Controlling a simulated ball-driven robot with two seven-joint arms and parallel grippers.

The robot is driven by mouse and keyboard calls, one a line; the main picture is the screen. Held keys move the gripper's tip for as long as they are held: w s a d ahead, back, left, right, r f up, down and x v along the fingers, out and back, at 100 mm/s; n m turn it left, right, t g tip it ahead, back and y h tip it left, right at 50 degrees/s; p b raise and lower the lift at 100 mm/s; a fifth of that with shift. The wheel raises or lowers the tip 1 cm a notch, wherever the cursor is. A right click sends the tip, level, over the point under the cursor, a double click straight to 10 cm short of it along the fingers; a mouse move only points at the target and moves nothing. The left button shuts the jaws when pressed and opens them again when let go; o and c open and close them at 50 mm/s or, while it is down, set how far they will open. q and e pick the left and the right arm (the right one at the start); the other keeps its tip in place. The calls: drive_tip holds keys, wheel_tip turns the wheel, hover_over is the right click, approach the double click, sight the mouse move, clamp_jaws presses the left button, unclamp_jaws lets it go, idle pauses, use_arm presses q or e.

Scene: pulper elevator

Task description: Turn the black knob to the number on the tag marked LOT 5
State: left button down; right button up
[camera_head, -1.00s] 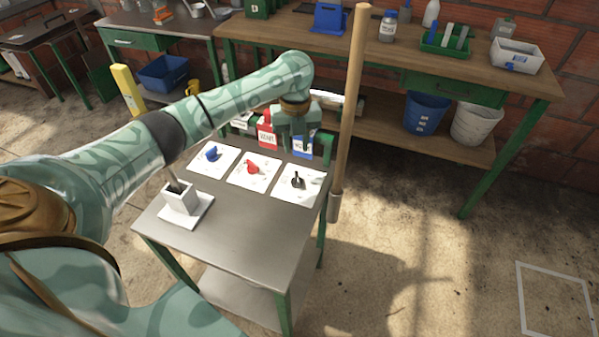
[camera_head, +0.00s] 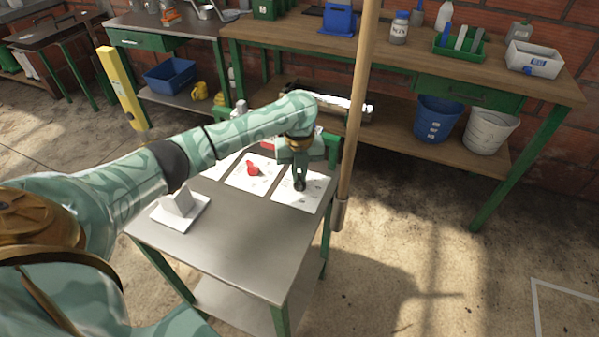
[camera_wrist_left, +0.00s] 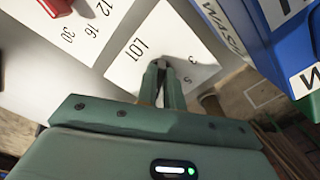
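The black knob (camera_head: 300,186) stands on a white dial card (camera_head: 298,203) at the right side of the small metal table. My left gripper (camera_head: 300,181) points down at it, with the fingertips at the knob and hiding most of it. In the left wrist view the fingertips (camera_wrist_left: 161,64) are close together with a small grey bit between them; I cannot tell whether they grip it. That card reads LOT, with 3 and 5 legible. No tag marked LOT 5 is readable. My right gripper is not in view.
A red knob (camera_head: 253,169) on its card is to the left. A wooden pole (camera_head: 357,110) rises close to the right of my gripper. A blue object labelled WASH (camera_wrist_left: 285,45) is near the fingers.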

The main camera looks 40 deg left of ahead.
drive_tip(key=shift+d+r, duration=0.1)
use_arm(q)
drive_tip(key=shift+r+n+p, duration=0.2)
drive_tip(key=shift+n+p, duration=0.1)
drive_tip(key=shift+p, duration=0.3)
drive_tip(key=n+p, duration=0.2)
drive_tip(key=p, duration=0.1)
drive_tip(key=n+p, duration=0.3)
drive_tip(key=p, duration=0.1)
drive_tip(key=shift+s+r, duration=0.1)
drive_tip(key=shift+s, duration=0.1)
drive_tip(key=n+p, duration=0.1)
drive_tip(key=n, duration=0.1)
drive_tip(key=n+p, duration=0.2)
drive_tip(key=shift+s+f+n, duration=0.2)
drive_tip(key=shift+n, duration=0.2)
drive_tip(key=n+p, duration=0.1)
drive_tip(key=n, duration=0.1)
drive_tip(key=shift+n, duration=0.3)
drive_tip(key=shift+s+f+n+p, duration=0.15)
drive_tip(key=shift+n+p, duration=0.35)
drive_tip(key=shift+n, duration=0.8)
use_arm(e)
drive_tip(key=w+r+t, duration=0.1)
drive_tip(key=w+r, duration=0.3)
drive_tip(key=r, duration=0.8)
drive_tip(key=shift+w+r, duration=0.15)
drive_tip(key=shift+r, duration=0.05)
